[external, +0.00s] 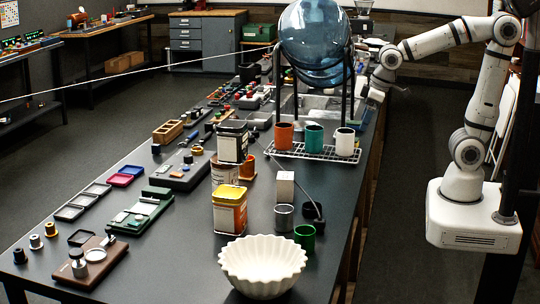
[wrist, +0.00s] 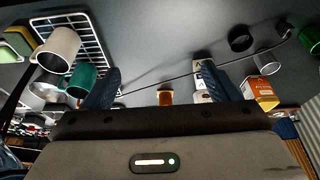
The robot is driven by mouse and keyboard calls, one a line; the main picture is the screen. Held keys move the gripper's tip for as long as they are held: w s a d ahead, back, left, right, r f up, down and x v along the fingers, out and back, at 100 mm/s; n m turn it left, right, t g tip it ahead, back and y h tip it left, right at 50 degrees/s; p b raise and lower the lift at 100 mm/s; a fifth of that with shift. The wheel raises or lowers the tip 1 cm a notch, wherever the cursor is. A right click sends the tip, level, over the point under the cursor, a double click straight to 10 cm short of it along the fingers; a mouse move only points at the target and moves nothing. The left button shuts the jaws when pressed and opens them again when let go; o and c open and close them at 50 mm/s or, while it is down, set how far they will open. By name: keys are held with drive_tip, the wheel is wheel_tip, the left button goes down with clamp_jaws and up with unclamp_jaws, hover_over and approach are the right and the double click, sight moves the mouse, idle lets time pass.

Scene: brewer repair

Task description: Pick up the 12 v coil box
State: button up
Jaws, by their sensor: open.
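No label reading 12 v coil can be made out, so I cannot tell for sure which item is the coil box. A small upright white box (external: 284,186) stands on the dark counter, right of the yellow-topped tin (external: 229,210), in the external view. My gripper (external: 375,94) is at the counter's right edge, beyond the wire rack and well apart from the white box. In the wrist view my gripper (wrist: 160,86) shows two dark blue fingers spread apart, with nothing held between them.
A wire rack (external: 302,152) holds orange, green and white cups below a large blue glass vessel (external: 312,40) on black legs. A white fluted bowl (external: 262,268) stands at the near end. Trays and small parts crowd the counter's left side.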

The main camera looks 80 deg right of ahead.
drive_tip(key=w+a+f+b, duration=0.1)
drive_tip(key=w+a+f, duration=0.15)
drive_tip(key=w, duration=0.35)
drive_tip(key=w+a+f+b, duration=0.1)
drive_tip(key=w+a+f, duration=0.15)
drive_tip(key=w, duration=0.35)
drive_tip(key=n+b, duration=0.1)
hover_over(286, 175)
drive_tip(key=s, duration=0.1)
drive_tip(key=shift+t+y, duration=0.3)
drive_tip(key=f, duration=0.6)
drive_tip(key=shift+d+f, duration=0.1)
drive_tip(key=shift+d, duration=0.1)
drive_tip(key=shift+w+a+f, duration=0.1)
drive_tip(key=shift+w+f, duration=0.2)
drive_tip(key=shift+f, duration=0.35)
drive_tip(key=x, duration=0.2)
drive_tip(key=s+p+x, duration=0.1)
drive_tip(key=x, duration=0.2)
drive_tip(key=shift+f, duration=0.4)
drive_tip(key=shift+w+f+p, duration=0.2)
drive_tip(key=shift+f+p, duration=0.1)
drive_tip(key=shift+f, duration=0.25)
drive_tip(key=shift+c, duration=0.3)
drive_tip(key=shift+a, duration=0.1)
drive_tip(key=c, duration=1.1)
drive_tip(key=shift+r, duration=0.1)
